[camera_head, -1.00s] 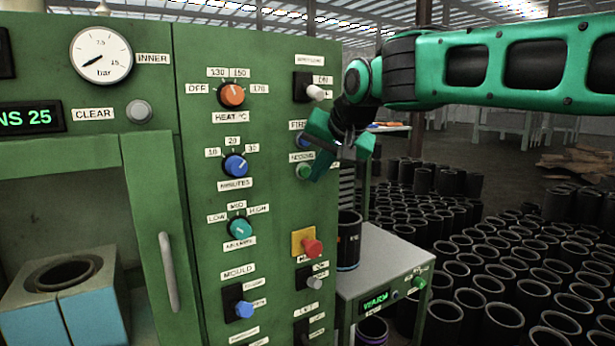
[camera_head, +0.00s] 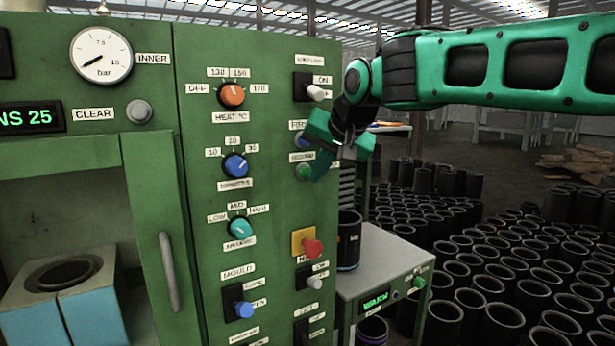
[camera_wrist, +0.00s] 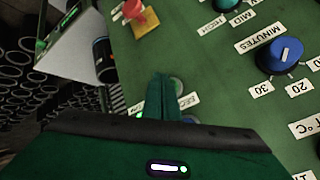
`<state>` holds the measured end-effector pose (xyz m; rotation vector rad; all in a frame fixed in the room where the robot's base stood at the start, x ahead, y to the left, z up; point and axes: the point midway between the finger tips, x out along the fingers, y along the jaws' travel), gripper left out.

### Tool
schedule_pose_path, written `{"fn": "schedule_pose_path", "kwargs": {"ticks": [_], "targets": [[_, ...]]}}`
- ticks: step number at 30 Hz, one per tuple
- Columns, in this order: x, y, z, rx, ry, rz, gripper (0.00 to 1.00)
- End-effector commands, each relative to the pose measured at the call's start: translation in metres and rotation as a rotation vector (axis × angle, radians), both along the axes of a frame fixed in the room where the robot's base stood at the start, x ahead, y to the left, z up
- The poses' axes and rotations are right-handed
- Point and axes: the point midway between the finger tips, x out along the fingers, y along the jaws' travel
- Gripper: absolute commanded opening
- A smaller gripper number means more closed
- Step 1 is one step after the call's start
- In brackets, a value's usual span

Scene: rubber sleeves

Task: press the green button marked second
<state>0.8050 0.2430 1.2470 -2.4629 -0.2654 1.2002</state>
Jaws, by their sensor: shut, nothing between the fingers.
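The green button marked second (camera_head: 303,172) sits on the green machine panel, just below its label, in the head view. My gripper (camera_head: 317,176) is shut and empty, its fingertips just right of this button. In the wrist view the shut fingers (camera_wrist: 161,80) point up the picture, and the green button (camera_wrist: 177,85) shows right beside their tips, partly hidden by them. I cannot tell whether the fingertips touch the button. The blue button marked first (camera_head: 301,140) is above it, partly hidden by the gripper.
A red stop button (camera_head: 313,248) on a yellow plate sits lower on the panel. A black switch (camera_head: 303,86) is above. A grey-topped stand (camera_head: 375,262) with a black sleeve (camera_head: 348,240) is at the lower right. Many black sleeves (camera_head: 500,270) fill the floor beyond.

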Motion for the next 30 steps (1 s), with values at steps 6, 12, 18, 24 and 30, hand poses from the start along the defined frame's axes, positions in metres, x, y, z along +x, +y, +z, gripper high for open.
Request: {"fn": "schedule_pose_path", "kwargs": {"ticks": [6, 12, 18, 24, 30], "targets": [[0.0, 0.0, 0.0, 0.0, 0.0, 0.0, 0.0], [0.0001, -0.0001, 0.0, 0.0, 0.0, 0.0, 0.0], [0.0022, 0.0018, 0.0001, -0.001, 0.0, -0.001, 0.0], [0.005, 0.005, 0.0014, 0.0, -0.001, 0.0, 0.0], [0.0047, 0.0049, 0.0013, 0.0, 0.0, 0.0, 0.0]]}}
